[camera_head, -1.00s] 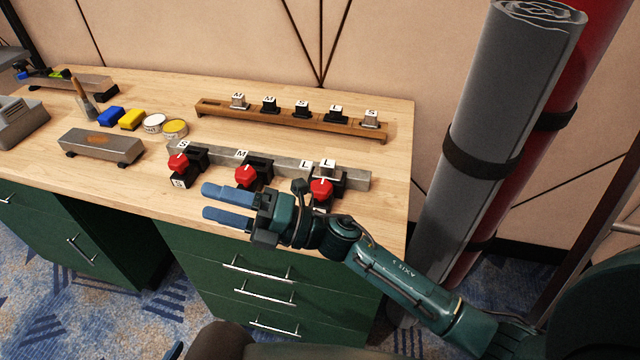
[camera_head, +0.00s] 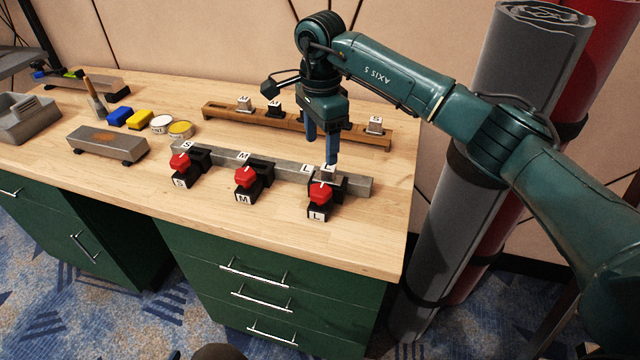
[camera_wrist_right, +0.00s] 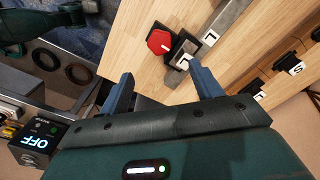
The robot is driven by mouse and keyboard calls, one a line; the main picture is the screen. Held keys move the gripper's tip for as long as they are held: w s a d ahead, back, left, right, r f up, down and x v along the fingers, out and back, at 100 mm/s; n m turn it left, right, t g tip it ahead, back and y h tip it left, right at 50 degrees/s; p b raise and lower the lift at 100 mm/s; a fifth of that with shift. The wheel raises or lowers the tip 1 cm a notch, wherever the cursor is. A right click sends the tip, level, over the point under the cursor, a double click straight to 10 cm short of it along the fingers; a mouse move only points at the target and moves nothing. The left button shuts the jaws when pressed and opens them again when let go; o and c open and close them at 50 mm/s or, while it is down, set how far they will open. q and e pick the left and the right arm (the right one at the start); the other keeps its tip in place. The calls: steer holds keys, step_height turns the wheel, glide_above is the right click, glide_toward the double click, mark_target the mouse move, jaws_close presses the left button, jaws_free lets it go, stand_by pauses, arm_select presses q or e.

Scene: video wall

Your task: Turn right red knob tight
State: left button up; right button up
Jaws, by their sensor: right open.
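The right red knob (camera_head: 320,193) sits on a black clamp with an L label, at the right end of the grey metal bar (camera_head: 283,170). It also shows in the right wrist view (camera_wrist_right: 159,41). Two more red knobs, the middle one (camera_head: 246,178) on the M clamp and the left one (camera_head: 180,163) on the S clamp, are on the same bar. My right gripper (camera_head: 321,150) points down, open, just behind the right knob, near the small L-marked block (camera_head: 329,172) on its clamp. The fingers do not touch the red knob. My left gripper is not in view.
A wooden rail (camera_head: 225,112) with lettered blocks stands behind, partly hidden by my right arm. A grey block (camera_head: 107,143), yellow sponge (camera_head: 140,120) and tins (camera_head: 181,129) lie at left. Tall grey roll (camera_head: 445,215) stands right of the table. The front table strip is clear.

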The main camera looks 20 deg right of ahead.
mark_target(321, 189)
step_height(321, 189, down, 12)
steer(key=shift+r+p, duration=0.15)
steer(key=shift+p, duration=0.5)
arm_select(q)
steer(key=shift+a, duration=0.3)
arm_select(e)
steer(key=c, duration=1)
steer(key=shift+o, duration=0.2)
